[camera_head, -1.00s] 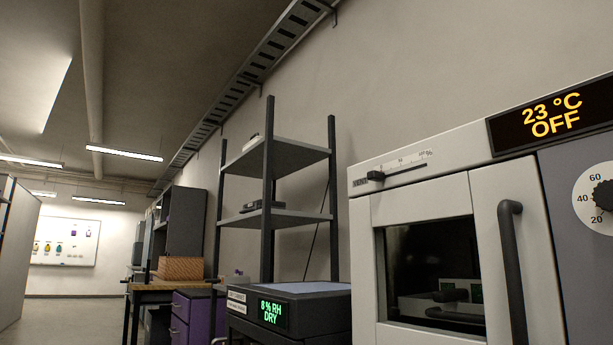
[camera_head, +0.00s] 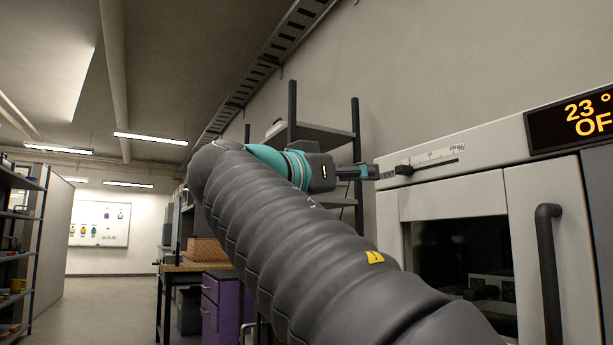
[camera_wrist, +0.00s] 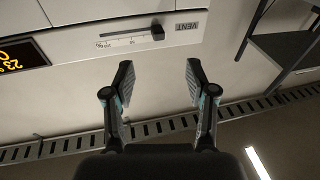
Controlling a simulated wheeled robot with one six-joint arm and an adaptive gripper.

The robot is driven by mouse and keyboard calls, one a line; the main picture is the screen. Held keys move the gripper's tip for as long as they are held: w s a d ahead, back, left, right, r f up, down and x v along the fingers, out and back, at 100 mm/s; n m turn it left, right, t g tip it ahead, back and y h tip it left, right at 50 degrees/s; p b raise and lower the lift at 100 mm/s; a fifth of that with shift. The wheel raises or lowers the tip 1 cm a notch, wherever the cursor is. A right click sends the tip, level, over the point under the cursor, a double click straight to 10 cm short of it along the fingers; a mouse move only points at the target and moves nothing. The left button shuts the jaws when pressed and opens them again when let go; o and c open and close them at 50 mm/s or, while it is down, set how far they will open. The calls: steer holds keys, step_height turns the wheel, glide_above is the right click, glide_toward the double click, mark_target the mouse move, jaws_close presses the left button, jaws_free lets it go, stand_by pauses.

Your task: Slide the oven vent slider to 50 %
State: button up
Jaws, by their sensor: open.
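The dark vent slider knob (camera_head: 403,169) sits near the left end of its slot on the oven's pale top panel (camera_head: 480,145), with a printed scale above the slot. In the wrist view, which is upside down, the slider knob (camera_wrist: 157,33) is at the slot end beside the "VENT" label (camera_wrist: 187,26); the scale (camera_wrist: 118,43) runs left from it. My gripper (camera_head: 374,172) is just left of the knob in the head view. In the wrist view my gripper (camera_wrist: 159,68) has its two fingers spread apart, empty, with the knob beyond the tips, apart from them.
The oven display (camera_head: 590,120) and the door handle (camera_head: 549,270) are to the right of the slider. A metal shelf rack (camera_head: 320,135) stands behind my gripper. A cable tray (camera_head: 270,60) runs along the wall above.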

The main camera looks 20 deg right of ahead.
mark_target(399, 171)
steer(key=p+x, duration=0.1)
steer(key=x, duration=0.3)
steer(key=p+x, duration=0.1)
steer(key=x, duration=0.9)
steer(key=shift+s+r+p, duration=0.15)
steer(key=shift+r+p, duration=0.2)
steer(key=shift+p, duration=0.05)
steer(key=shift+a, duration=0.1)
jaws_close()
